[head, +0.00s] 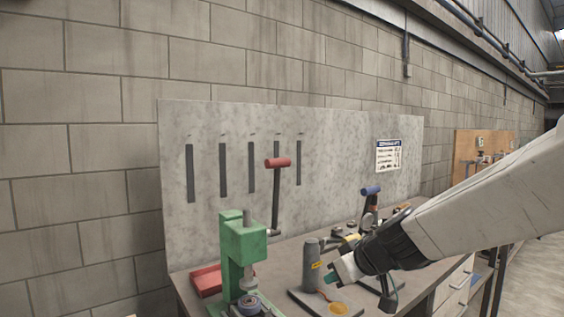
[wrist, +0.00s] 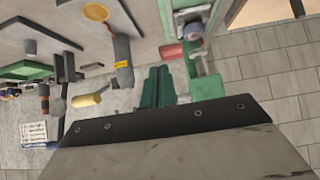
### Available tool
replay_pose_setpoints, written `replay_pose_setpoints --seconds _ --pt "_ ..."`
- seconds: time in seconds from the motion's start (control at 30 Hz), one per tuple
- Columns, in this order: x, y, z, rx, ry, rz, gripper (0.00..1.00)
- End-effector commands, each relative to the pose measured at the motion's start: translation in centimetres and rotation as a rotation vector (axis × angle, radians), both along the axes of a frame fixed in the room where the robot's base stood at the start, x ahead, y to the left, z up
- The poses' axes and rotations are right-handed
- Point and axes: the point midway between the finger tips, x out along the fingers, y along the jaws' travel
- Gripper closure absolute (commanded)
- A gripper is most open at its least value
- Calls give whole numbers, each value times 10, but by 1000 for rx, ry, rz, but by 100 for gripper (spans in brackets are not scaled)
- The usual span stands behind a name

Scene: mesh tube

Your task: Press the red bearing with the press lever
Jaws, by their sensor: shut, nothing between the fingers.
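A green press (head: 243,252) stands at the left end of the bench; part of it shows in the wrist view (wrist: 207,85). Its dark lever (head: 275,203) stands upright with a red handle (head: 278,162). A round bluish-purple piece (head: 249,304) sits low under the press ram, also visible in the wrist view (wrist: 193,41); I cannot make out a red bearing there. My gripper (head: 336,276) is right of the press, apart from it and the lever. In the wrist view its green fingers (wrist: 157,87) are together and hold nothing.
A red tray (head: 206,281) lies behind the press. A grey post (head: 311,264) on a plate with a yellow disc (head: 338,308) stands between press and gripper. A blue-handled tool (head: 370,191) stands behind my arm. A grey backboard (head: 340,160) closes off the back.

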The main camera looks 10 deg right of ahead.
Motion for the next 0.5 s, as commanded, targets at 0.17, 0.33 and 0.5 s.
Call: replay_pose_setpoints --seconds 0.17,0.33,0.5 --pt "12 9 9 -1 -2 1 100" --pt "18 15 39 0 -8 0 100" --pt "13 5 76 -1 -6 -10 100"
